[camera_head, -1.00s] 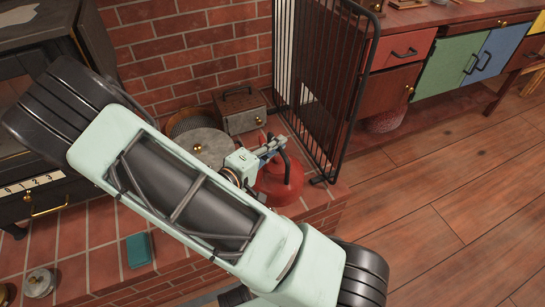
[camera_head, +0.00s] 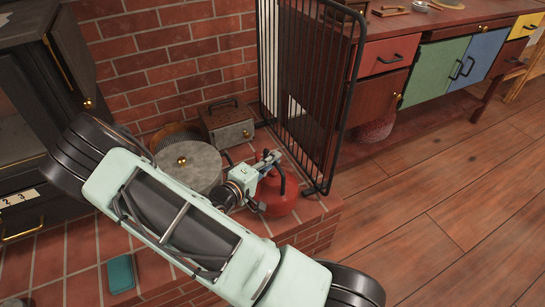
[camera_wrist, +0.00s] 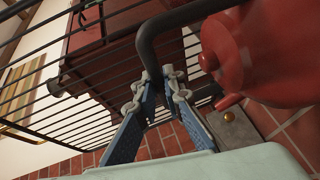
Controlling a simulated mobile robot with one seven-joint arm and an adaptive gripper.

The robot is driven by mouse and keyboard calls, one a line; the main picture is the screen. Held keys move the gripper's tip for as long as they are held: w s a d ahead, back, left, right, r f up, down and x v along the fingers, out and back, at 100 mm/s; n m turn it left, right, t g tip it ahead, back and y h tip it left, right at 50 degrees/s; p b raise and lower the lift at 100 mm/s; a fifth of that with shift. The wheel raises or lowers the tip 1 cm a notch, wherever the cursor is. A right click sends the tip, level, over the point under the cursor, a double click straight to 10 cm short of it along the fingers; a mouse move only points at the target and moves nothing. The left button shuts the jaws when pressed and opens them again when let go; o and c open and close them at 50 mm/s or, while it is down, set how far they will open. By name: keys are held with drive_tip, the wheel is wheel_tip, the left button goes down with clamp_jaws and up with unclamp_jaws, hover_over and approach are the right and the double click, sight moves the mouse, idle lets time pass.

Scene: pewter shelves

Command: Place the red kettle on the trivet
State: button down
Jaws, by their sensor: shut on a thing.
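The red kettle (camera_head: 276,196) is at the right end of the brick hearth, by the black fire screen. In the wrist view the kettle (camera_wrist: 275,60) fills the upper right, with its dark curved handle at the centre. My gripper (camera_head: 270,158) is at the kettle's handle. In the wrist view my gripper (camera_wrist: 163,84) has its fingers shut on that handle. I cannot tell whether the kettle's base touches the hearth. I cannot make out a trivet for certain in these views.
The black fire screen (camera_head: 308,90) stands close beside the kettle. A round grey lid-like disc (camera_head: 188,168) and a metal box (camera_head: 228,123) are to its left. A dark stove (camera_head: 25,150) is at far left. A teal item (camera_head: 121,273) lies on the hearth tiles. The wooden floor is clear.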

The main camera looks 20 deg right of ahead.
drive_tip(key=shift+d+f, duration=0.1)
drive_tip(key=shift+f, duration=0.05)
drive_tip(key=c, duration=2)
unclamp_jaws()
drive_tip(key=shift+c, duration=0.2)
drive_tip(key=p+v, duration=0.4)
drive_tip(key=v, duration=0.8)
